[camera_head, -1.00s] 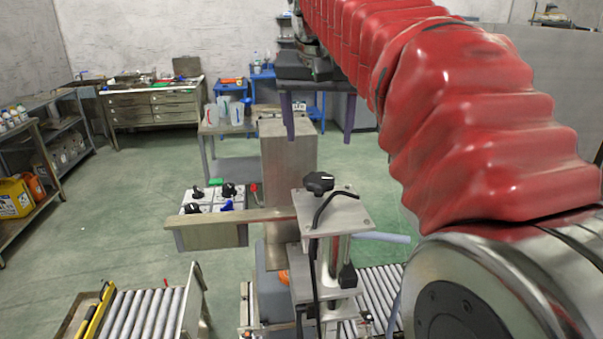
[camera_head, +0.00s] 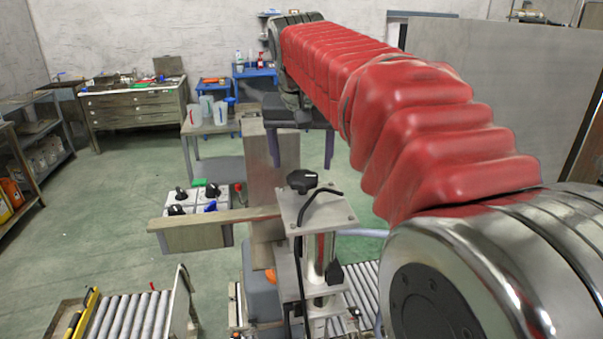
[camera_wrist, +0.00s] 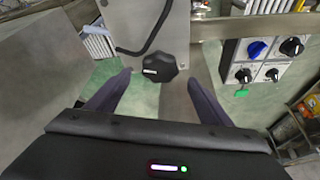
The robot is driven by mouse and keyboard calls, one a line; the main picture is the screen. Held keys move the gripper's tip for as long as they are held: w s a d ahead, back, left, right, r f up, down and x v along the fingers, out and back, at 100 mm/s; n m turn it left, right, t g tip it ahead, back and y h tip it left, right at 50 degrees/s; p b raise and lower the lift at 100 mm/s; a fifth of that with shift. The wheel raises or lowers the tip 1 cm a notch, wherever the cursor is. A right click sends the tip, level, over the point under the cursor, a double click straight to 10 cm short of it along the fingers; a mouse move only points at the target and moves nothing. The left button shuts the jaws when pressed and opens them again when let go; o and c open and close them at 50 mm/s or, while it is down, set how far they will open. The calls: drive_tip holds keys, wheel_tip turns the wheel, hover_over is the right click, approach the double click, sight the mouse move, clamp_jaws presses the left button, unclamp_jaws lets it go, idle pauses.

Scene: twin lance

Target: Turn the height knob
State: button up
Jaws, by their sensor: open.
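The black lobed knob (camera_head: 302,181) with a white mark sits on a square metal plate (camera_head: 335,207) atop a column. I take it for the height knob; no label is readable. In the wrist view the knob (camera_wrist: 160,68) shows between the two finger tips, with a gap on each side. My gripper (camera_head: 302,166) hangs from the red-sleeved arm, its two purple-grey fingers pointing down and spread around the knob's direction. In the wrist view my gripper (camera_wrist: 158,77) is open and empty. I cannot tell how far the tips are from the knob.
A black bent cable (camera_head: 304,220) rises over the plate beside the knob. A control panel (camera_head: 196,197) with several knobs stands left, behind a metal beam (camera_head: 210,220). A tall metal post (camera_head: 272,170) stands behind. Roller conveyors (camera_head: 130,315) lie below.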

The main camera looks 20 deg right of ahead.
sight(302, 176)
drive_tip(key=shift+x, duration=2.7)
drive_tip(key=shift+c, duration=0.2)
drive_tip(key=shift+a, duration=0.1)
drive_tip(key=c, duration=1)
